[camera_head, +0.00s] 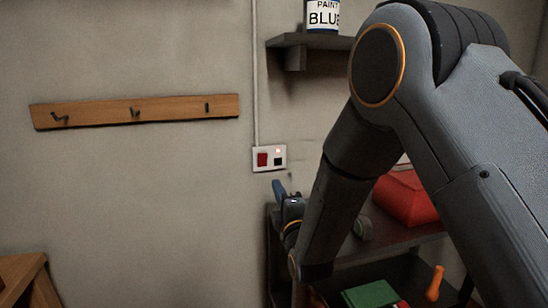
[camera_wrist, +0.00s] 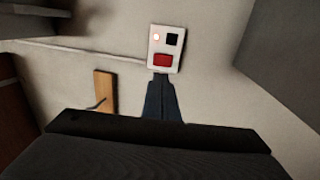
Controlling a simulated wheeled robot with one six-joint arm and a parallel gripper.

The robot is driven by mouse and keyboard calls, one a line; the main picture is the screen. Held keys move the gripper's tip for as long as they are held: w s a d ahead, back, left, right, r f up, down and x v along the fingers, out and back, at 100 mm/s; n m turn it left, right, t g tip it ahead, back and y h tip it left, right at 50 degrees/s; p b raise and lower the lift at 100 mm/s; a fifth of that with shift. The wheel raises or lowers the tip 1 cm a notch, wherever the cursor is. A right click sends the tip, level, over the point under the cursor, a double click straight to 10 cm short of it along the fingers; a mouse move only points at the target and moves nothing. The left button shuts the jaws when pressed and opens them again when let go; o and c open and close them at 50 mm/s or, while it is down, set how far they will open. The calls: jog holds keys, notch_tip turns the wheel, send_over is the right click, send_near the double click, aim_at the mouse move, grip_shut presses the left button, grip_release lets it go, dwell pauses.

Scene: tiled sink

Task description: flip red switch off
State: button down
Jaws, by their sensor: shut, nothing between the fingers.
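In the wrist view the red switch (camera_wrist: 163,59) is just beyond my fingertips, with the black square (camera_wrist: 172,39) and the light (camera_wrist: 155,37) farther up the plate. My gripper (camera_head: 278,185) is below the plate in the head view. In the wrist view my gripper (camera_wrist: 161,77) has its fingers together and empty, lined up with the red switch. I cannot tell whether the tips touch it.
A wooden rail with hooks (camera_head: 135,111) is on the wall to the left. A small shelf (camera_head: 310,41) holding a paint can (camera_head: 322,16) is above. A dark shelf unit (camera_head: 400,237) with a red box (camera_head: 408,196) stands lower right. The wall around the plate is mostly clear.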

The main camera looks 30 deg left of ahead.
jog(key=p, duration=0.5)
send_near(265, 157)
jog(key=x, duration=0.6)
jog(key=shift+w+a, duration=0.1)
jog(key=shift+a, duration=0.05)
